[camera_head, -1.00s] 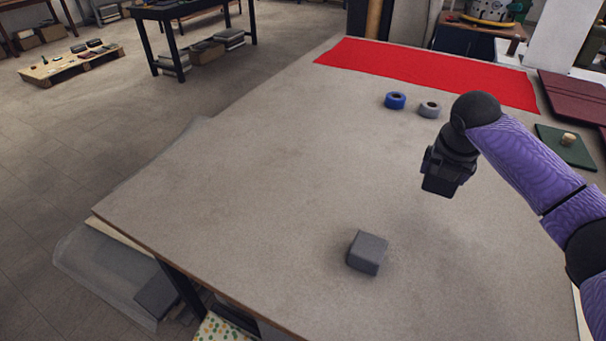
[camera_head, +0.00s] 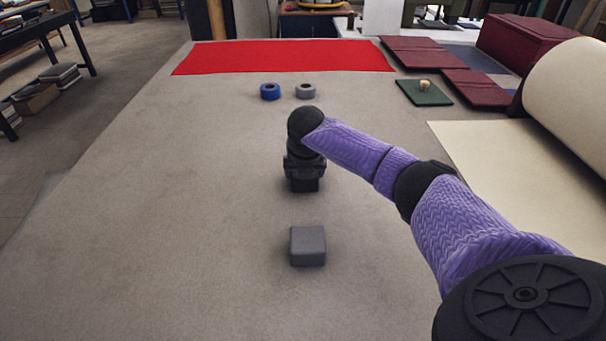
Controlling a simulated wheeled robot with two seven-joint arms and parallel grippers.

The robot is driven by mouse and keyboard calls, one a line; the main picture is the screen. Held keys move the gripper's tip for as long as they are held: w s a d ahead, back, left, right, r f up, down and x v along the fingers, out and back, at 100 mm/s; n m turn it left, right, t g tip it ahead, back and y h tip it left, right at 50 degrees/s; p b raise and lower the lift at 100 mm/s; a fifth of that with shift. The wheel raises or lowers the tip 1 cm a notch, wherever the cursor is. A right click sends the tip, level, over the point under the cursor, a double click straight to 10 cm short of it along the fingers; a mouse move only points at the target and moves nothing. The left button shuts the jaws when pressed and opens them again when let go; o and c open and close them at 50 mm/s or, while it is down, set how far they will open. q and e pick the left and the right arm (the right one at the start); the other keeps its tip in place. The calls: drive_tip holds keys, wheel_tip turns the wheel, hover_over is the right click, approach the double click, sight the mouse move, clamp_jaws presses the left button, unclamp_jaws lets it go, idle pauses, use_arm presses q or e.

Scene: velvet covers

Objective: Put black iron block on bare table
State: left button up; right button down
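A dark grey block (camera_head: 307,246) with rounded edges, the only block I see on the table, sits on the bare grey tabletop (camera_head: 190,220) at the front middle. It looks dark grey rather than black. My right gripper (camera_head: 304,184) points down behind the block, apart from it. Its fingers are dark and seen from above, so I cannot tell whether they are open or shut. Nothing shows hanging from it. My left gripper is not in view.
A blue roll (camera_head: 270,91) and a grey roll (camera_head: 305,90) stand farther back, before a red cloth (camera_head: 285,56). A green pad (camera_head: 424,92) with a small knob and dark red boards (camera_head: 474,88) lie right. A cream roll (camera_head: 575,95) lies far right. The left tabletop is clear.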

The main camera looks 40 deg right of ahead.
drive_tip(key=shift+r, duration=0.1)
unclamp_jaws()
drive_tip(key=p+v, duration=0.5)
drive_tip(key=v, duration=0.7)
drive_tip(key=shift+a, duration=0.1)
